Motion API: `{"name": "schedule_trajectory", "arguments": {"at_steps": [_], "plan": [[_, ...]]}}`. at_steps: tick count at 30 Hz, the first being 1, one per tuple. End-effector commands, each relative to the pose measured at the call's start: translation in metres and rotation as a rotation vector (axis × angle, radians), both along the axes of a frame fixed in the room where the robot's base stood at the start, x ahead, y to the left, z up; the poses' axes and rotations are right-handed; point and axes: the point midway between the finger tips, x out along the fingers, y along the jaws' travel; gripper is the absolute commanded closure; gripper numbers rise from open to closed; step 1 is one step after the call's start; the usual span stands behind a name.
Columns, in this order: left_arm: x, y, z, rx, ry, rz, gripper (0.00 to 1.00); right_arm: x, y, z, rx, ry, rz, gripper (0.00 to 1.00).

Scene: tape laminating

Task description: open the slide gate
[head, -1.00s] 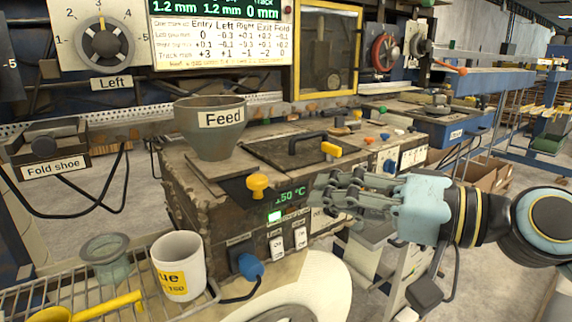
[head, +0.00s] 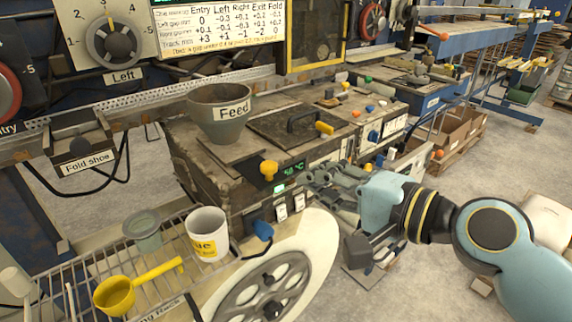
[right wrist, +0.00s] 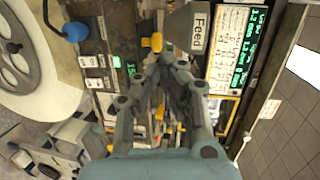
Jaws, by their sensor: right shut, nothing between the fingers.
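The slide gate is not labelled in view. A yellow knob (head: 268,169) stands on a dark plate below the grey hopper marked Feed (head: 220,118), on top of the worn metal glue unit. The knob also shows in the right wrist view (right wrist: 152,42), just beyond the fingertips. My right gripper (head: 312,176) is shut and empty, to the right of the knob and in front of the unit's display. In the right wrist view its fingers (right wrist: 165,62) come together close to the knob; I cannot tell whether they touch it. My left gripper is not in view.
A wire rack (head: 75,270) at the lower left holds a white mug (head: 207,235), a yellow ladle (head: 118,294) and a greenish cup (head: 143,230). A large handwheel (head: 262,292) is below the unit. A black-handled lid (head: 300,125) lies right of the hopper.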

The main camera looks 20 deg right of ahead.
Motion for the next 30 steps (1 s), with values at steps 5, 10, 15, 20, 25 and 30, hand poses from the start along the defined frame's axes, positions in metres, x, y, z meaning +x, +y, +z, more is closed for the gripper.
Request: {"name": "schedule_trajectory", "arguments": {"at_steps": [5, 10, 15, 20, 25, 30], "plan": [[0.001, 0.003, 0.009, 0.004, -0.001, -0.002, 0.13, 0.031, 0.017, -0.003, 0.003, 0.0, -0.002, 1.0], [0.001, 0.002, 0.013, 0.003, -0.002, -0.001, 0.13, 0.049, 0.027, -0.008, -0.001, -0.001, -0.001, 1.0], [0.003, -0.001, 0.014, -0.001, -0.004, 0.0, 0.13, 0.056, 0.031, -0.011, -0.001, -0.001, -0.001, 1.0], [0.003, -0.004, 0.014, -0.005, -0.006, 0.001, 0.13, 0.056, 0.031, -0.011, -0.002, 0.0, -0.001, 1.0], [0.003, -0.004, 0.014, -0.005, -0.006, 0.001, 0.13, 0.057, 0.031, -0.011, -0.001, -0.001, -0.001, 1.0], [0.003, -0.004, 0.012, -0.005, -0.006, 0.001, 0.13, 0.069, 0.037, -0.012, 0.001, -0.001, 0.001, 1.0]]}}
